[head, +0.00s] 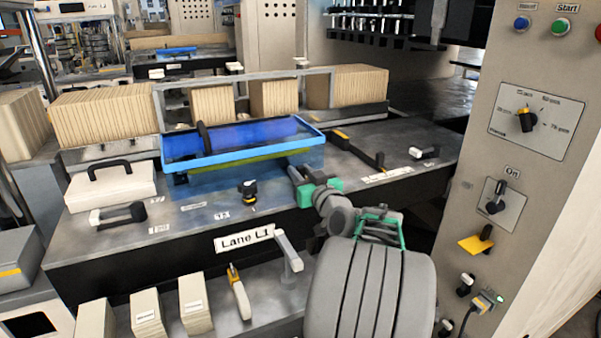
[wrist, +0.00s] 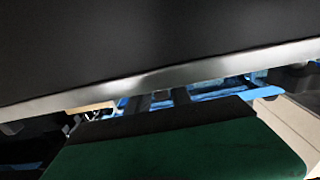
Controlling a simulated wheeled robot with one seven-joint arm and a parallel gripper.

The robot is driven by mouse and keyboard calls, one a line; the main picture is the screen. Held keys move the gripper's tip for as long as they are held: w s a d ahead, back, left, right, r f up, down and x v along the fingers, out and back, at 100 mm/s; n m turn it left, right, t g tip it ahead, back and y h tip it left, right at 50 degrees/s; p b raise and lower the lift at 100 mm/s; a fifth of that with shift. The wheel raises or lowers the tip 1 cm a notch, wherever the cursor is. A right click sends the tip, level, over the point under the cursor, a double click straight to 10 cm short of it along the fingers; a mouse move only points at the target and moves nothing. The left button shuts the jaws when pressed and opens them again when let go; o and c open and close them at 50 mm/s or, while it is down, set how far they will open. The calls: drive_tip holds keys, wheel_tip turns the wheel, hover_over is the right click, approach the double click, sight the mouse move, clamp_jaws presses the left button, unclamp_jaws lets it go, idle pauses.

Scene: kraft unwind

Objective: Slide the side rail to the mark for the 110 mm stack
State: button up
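My gripper (head: 312,187), with green parts, is at the front edge of the Lane L1 deck (head: 350,192), right of a black knob (head: 248,192). In the wrist view a green finger pad (wrist: 180,150) lies close under a dark surface with a pale edge (wrist: 160,82); I cannot tell whether the fingers are apart or hold anything. A dark bar with a yellow end (head: 360,150) lies on the deck to the right. I cannot tell for certain which part is the side rail. Small white label plates (head: 158,229) sit on the deck, their figures too small to read surely.
A blue-framed clear guard (head: 240,153) stands mid-deck before rows of tan cartons (head: 105,118). A white block with a black handle (head: 112,185) is at left. A control panel (head: 535,120) rises at right. Pale blocks (head: 195,305) stand on the lower shelf.

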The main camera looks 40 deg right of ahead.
clamp_jaws()
idle(1.0)
